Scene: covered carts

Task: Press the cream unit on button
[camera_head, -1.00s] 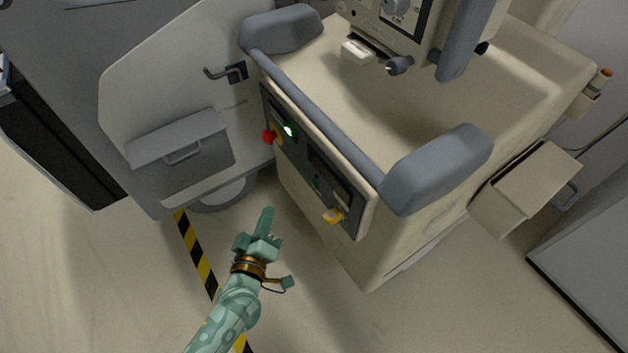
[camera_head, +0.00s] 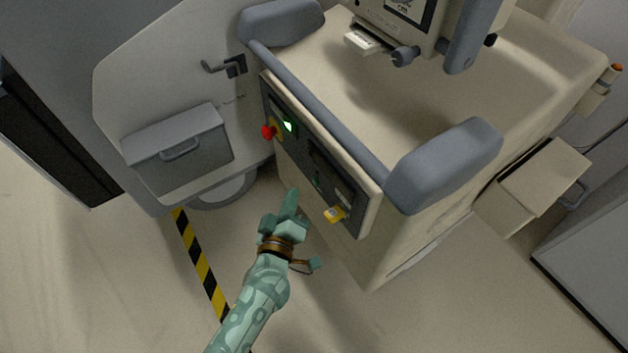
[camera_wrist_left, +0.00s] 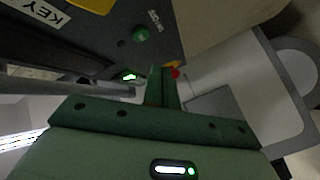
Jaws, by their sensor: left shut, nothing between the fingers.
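The cream unit (camera_head: 440,225) has a dark control panel (camera_head: 352,225) on its near side. My right gripper is out of view.
A grey padded rail (camera_head: 325,115) runs above the panel. A grey box (camera_head: 178,150) is at left. The floor by my arm is clear.

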